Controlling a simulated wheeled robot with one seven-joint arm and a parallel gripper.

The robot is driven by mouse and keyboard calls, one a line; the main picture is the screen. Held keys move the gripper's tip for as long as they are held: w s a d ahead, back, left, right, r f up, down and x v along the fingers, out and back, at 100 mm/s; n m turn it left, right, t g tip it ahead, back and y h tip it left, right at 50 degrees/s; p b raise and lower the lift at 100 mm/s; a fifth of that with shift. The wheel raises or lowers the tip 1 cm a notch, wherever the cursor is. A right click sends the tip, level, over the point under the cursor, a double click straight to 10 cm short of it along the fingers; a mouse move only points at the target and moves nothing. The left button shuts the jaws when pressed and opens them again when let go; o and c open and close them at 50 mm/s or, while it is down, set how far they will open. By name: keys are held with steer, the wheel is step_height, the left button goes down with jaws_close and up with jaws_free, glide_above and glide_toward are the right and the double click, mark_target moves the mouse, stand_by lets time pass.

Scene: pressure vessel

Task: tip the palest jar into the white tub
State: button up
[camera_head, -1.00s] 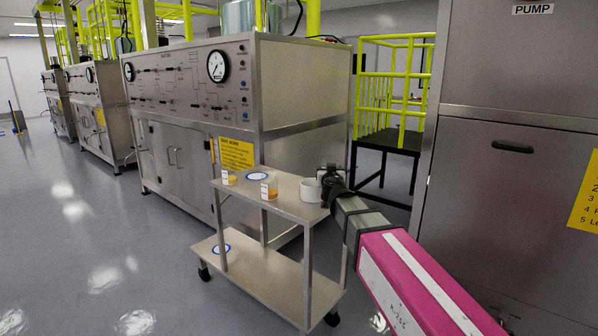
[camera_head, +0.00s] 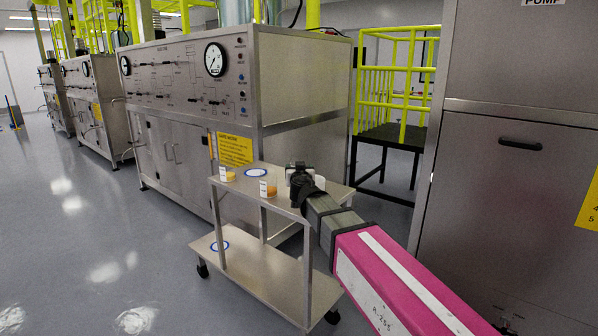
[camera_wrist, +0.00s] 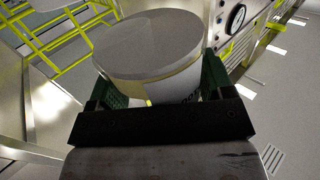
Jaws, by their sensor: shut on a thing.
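My gripper (camera_head: 299,174) is above the right part of the cart's top shelf, at the near side of the white tub. In the wrist view its green fingers are shut on a jar (camera_wrist: 150,48) with a flat pale grey top and a partly hidden pale label. The fingers hide much of the jar's sides. In the head view my gripper hides most of the held jar and part of the white tub (camera_head: 320,183). Two jars with orange-yellow contents, a left one (camera_head: 227,175) and a right one (camera_head: 268,188), stand on the shelf to the left.
A tall steel cabinet (camera_head: 515,180) is at the right. The floor at left is clear.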

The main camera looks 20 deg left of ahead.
steer(key=shift+w+r+m+g, duration=0.2)
steer(key=shift+m+g, duration=0.1)
steer(key=shift+g, duration=0.1)
steer(key=shift+w+d+r+m+g, duration=0.15)
steer(key=shift+w+m+g, duration=0.15)
steer(key=shift+g, duration=0.15)
steer(key=shift+w+d+r+m+g, duration=0.1)
steer(key=shift+w+m+g, duration=0.2)
steer(key=shift+g, duration=0.15)
steer(key=shift+w+d+m+g, duration=0.15)
steer(key=shift+w+m+g, duration=0.35)
steer(key=shift+g, duration=0.4)
steer(key=shift+s, duration=0.1)
steer(key=shift+w+d+m+g, duration=0.2)
steer(key=shift+w+m+g, duration=0.3)
steer(key=shift+g, duration=0.2)
